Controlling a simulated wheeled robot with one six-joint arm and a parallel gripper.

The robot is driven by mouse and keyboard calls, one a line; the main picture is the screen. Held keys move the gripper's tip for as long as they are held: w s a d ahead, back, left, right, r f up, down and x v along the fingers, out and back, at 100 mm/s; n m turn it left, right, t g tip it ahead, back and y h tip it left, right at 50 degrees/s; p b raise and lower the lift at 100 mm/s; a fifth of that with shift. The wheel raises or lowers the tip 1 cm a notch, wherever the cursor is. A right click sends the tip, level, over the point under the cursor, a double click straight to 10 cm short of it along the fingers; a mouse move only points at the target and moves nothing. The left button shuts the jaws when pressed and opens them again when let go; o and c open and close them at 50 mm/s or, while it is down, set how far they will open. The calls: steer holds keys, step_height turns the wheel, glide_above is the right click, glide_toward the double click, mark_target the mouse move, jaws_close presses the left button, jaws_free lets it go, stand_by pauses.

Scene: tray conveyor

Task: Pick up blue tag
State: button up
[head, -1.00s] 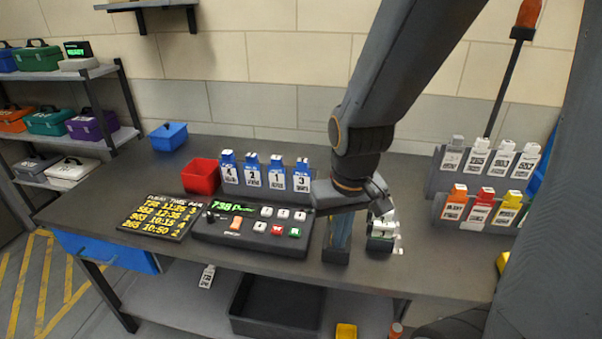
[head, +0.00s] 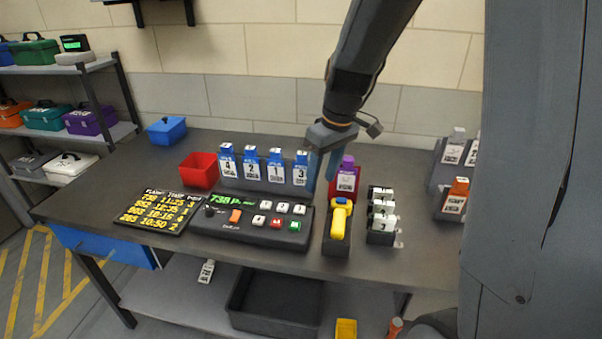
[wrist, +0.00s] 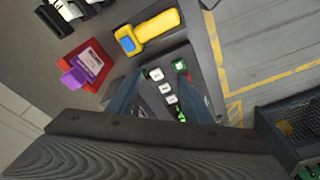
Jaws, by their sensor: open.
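Several blue tags with white numbered labels stand in a grey rack (head: 262,185) on the table in the head view. From the left they are tag 4 (head: 227,163), tag 2 (head: 251,164), tag 1 (head: 275,168) and tag 3 (head: 300,171). My gripper (head: 322,172) points down just right of tag 3, between it and a purple tag (head: 347,175). In the wrist view my gripper (wrist: 160,95) has its fingers apart over the button panel, with nothing seen between them. The blue tags cannot be made out there.
A yellow scanner (head: 340,218) stands in a dark holder right of the button panel (head: 255,228). A red holder (wrist: 85,66) carries the purple tag. White tags (head: 382,208) stand further right. A red bin (head: 199,170) and blue box (head: 166,131) are left.

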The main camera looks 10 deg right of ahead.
mark_target(304, 152)
steer(key=w+r+n, duration=0.1)
steer(key=w+n, duration=0.1)
steer(key=w, duration=0.3)
steer(key=w+d+r+n+y, duration=0.1)
steer(key=w+n, duration=0.1)
steer(key=w, duration=0.3)
steer(key=w+d+n+t+y+b, duration=0.1)
steer(key=w+n, duration=0.2)
steer(key=w, duration=0.2)
steer(key=shift+w+d+r, duration=0.1)
steer(key=shift+w+r, duration=0.1)
steer(key=shift+r, duration=0.2)
steer(key=p+x, duration=0.1)
steer(key=x, duration=0.3)
steer(key=p+x, duration=0.1)
steer(key=x, duration=0.1)
steer(key=shift+s+a+f+p, duration=0.1)
steer(key=shift+s+a+p, duration=0.1)
steer(key=shift+a+p, duration=0.15)
steer(key=shift+w+a+f, duration=0.15)
steer(key=shift+w+f, duration=0.05)
steer(key=shift+f, duration=0.4)
steer(key=c, duration=1.2)
steer(key=shift+o, duration=0.2)
steer(key=shift+r, duration=0.1)
